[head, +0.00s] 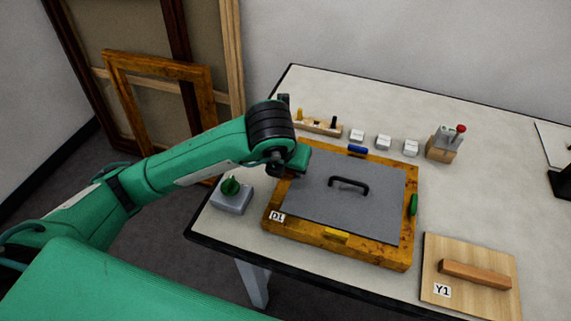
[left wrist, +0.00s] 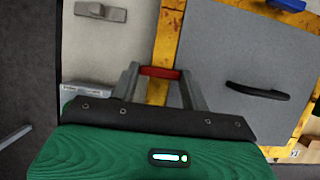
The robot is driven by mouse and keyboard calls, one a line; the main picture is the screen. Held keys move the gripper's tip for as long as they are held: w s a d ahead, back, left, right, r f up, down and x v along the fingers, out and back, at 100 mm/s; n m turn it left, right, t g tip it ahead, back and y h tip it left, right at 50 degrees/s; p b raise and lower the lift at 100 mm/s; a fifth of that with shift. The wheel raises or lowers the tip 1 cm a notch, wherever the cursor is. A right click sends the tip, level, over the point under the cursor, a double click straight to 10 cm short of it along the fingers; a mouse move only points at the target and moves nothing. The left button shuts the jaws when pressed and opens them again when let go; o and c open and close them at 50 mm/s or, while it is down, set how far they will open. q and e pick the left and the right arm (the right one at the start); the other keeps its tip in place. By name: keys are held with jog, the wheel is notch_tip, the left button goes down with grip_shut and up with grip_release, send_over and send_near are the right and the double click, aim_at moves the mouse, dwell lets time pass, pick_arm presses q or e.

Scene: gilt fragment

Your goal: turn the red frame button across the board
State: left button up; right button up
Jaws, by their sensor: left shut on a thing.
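The gilt frame D1 (head: 395,256) lies flat on the table with a grey board (head: 310,205) inside it; the board has a black handle (head: 349,184). My left gripper (head: 291,172) is over the frame's left rail. In the left wrist view its fingers (left wrist: 160,76) are shut on the red button (left wrist: 160,72), which lies between them, crosswise to the rail. Whether its end overlaps the board is unclear. A blue button (head: 358,149), a green button (head: 412,204) and a yellow button (head: 335,232) sit on the other rails. My right gripper is not in view.
A grey block with a green knob (head: 231,189) stands left of the frame. Behind are a wooden rack (head: 318,127), several white blocks (head: 383,142) and a tool holder (head: 443,145). A wooden board Y1 (head: 470,300) lies at right. The table's right side is mostly clear.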

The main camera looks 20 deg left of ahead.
pick_arm(q)
jog(key=o, duration=1)
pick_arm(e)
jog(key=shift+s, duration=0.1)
pick_arm(q)
jog(key=shift+r, duration=0.1)
jog(key=p+v, duration=0.2)
jog(key=v, duration=1.1)
jog(key=shift+s+r, duration=0.2)
jog(key=shift+r, duration=0.05)
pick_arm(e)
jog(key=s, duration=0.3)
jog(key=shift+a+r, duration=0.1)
